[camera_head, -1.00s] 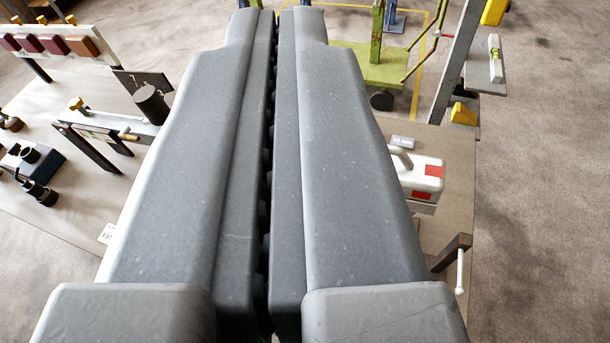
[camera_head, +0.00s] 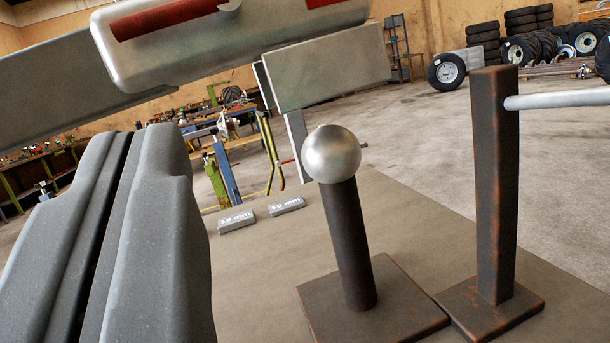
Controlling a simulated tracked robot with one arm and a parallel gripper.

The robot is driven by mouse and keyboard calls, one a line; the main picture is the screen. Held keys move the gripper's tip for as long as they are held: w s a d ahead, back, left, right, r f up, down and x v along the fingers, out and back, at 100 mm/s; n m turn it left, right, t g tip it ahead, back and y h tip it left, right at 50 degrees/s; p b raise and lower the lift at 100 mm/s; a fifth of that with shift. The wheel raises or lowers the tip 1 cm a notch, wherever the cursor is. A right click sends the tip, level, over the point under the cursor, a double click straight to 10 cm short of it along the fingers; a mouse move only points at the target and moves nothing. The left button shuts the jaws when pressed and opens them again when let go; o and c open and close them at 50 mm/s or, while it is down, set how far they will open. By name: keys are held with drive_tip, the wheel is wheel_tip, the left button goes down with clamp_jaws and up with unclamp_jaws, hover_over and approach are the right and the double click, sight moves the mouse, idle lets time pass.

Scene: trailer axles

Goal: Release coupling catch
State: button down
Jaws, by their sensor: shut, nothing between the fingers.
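A silver coupling head (camera_head: 200,62) hangs at the top of the camera head view, cut off by the upper edge. A dark red bar (camera_head: 160,20) shows on its side; I cannot tell for certain that this is the catch. A long grey beam (camera_head: 75,85) runs from it to the left. A shiny ball (camera_head: 332,154) stands on a dark post, apart from and below the coupling. My gripper (camera_head: 140,132) is at lower left, shut and empty. Its tips appear below the coupling and beam, left of the ball; the depth between them is unclear.
A rusty square post (camera_head: 495,180) with a pale rod (camera_head: 560,98) stands right of the ball. A grey plate (camera_head: 330,68) is behind the coupling. Two labelled blocks (camera_head: 236,220) lie on the tan surface. Tyres (camera_head: 483,60) are far off at upper right.

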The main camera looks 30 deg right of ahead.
drive_tip(key=s+f+n+t, duration=0.1)
drive_tip(key=s, duration=0.1)
drive_tip(key=s+a+f+n+t+y+b, duration=0.1)
drive_tip(key=s+f+n, duration=0.1)
drive_tip(key=shift+f+t, duration=0.15)
drive_tip(key=shift+t, duration=0.25)
drive_tip(key=shift+w+d+b, duration=0.1)
drive_tip(key=shift+d+b, duration=0.05)
drive_tip(key=shift+b, duration=0.15)
drive_tip(key=b, duration=0.4)
approach(146, 28)
drive_tip(key=x, duration=0.6)
drive_tip(key=shift+w, duration=0.25)
